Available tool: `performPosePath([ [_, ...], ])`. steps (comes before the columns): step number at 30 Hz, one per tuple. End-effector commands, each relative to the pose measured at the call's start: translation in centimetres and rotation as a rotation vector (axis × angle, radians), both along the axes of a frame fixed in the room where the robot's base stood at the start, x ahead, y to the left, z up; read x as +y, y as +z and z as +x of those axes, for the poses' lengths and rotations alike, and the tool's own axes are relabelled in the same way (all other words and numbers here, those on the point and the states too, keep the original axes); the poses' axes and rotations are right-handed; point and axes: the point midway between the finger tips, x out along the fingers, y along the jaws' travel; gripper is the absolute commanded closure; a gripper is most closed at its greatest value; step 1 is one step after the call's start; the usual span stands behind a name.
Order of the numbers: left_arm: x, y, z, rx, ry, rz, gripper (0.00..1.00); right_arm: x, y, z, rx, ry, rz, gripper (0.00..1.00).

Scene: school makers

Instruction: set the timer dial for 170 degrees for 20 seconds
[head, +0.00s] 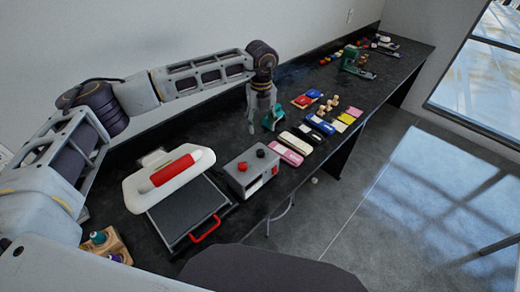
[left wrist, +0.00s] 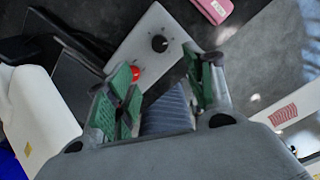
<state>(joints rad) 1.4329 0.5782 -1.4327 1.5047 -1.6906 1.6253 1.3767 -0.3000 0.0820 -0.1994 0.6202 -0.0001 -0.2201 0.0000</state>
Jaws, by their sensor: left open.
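The grey control box (head: 250,172) stands on the black bench to the right of the heat press. It carries a black dial (head: 242,167) and a red knob (head: 260,153) on top. In the left wrist view the box (left wrist: 150,28) shows its black dial (left wrist: 159,43) and red knob (left wrist: 136,72). I cannot read which is the timer dial. My left gripper (head: 261,127) is open and empty, behind the box and above the bench, apart from both controls. Its green-padded fingers (left wrist: 167,75) are spread in the wrist view. My right gripper is not in view.
The heat press (head: 185,220) with white top (head: 150,182) and red handles stands left of the box. Pink, white and blue cases (head: 297,141) lie right of it. A wooden holder (head: 107,246) is at the lower left. More small items line the bench farther back.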

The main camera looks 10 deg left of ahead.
Motion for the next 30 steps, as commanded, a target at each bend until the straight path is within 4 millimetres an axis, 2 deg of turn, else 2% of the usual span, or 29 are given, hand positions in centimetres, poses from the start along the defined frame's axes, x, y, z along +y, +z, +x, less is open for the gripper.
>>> performPosePath([
  [11, 0.0, -1.0, 0.0, 0.001, 0.001, 0.0, 0.47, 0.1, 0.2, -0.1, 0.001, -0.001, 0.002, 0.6],
  [30, 0.0, -8.9, 0.0, 0.003, 0.001, 0.001, 0.47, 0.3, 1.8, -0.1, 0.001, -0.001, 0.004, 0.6],
])
